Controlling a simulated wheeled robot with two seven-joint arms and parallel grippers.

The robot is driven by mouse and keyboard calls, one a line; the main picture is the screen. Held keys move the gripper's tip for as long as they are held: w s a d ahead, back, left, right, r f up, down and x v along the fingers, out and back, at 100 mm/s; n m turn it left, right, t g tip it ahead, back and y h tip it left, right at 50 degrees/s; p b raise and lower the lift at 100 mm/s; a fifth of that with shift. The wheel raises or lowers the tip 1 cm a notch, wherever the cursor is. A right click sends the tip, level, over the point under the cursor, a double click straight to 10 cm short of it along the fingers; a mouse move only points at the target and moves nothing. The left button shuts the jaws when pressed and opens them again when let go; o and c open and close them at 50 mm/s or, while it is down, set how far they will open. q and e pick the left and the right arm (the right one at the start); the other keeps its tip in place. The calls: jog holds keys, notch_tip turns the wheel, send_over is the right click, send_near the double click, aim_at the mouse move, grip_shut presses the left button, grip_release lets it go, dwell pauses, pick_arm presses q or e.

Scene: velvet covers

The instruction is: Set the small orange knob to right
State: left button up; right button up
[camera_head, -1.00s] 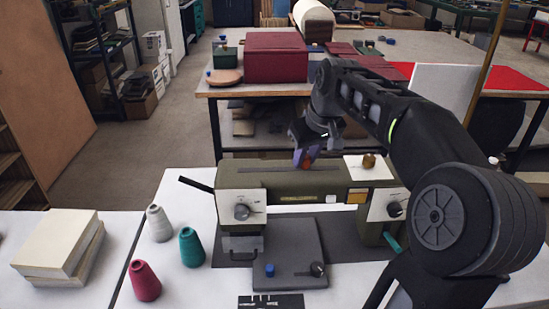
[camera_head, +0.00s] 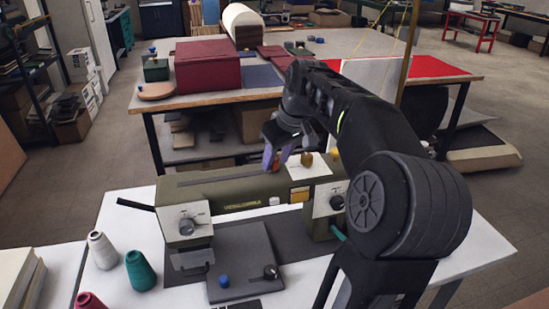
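The olive machine (camera_head: 215,193) stands on a white table. A small orange knob (camera_head: 275,167) shows on its top, low between the purple fingertips of my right gripper (camera_head: 276,160). The fingers are a little apart, one on each side of the knob. They partly hide it, so I cannot tell whether they touch it or which way it points. My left gripper is not in view.
A brass knob (camera_head: 306,159) stands on the white panel right of the gripper, with a yellow-orange piece (camera_head: 334,153) behind it. Dials (camera_head: 186,226) sit on the machine's front. A white cone (camera_head: 102,250) and a teal cone (camera_head: 140,270) stand at left.

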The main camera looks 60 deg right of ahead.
aim_at(284, 176)
jog(key=shift+o, duration=0.5)
jog(key=shift+w, duration=0.1)
jog(key=v, duration=0.7)
jog(key=shift+r, duration=0.4)
jog(key=shift+a+f, duration=0.1)
jog(key=shift+a, duration=0.05)
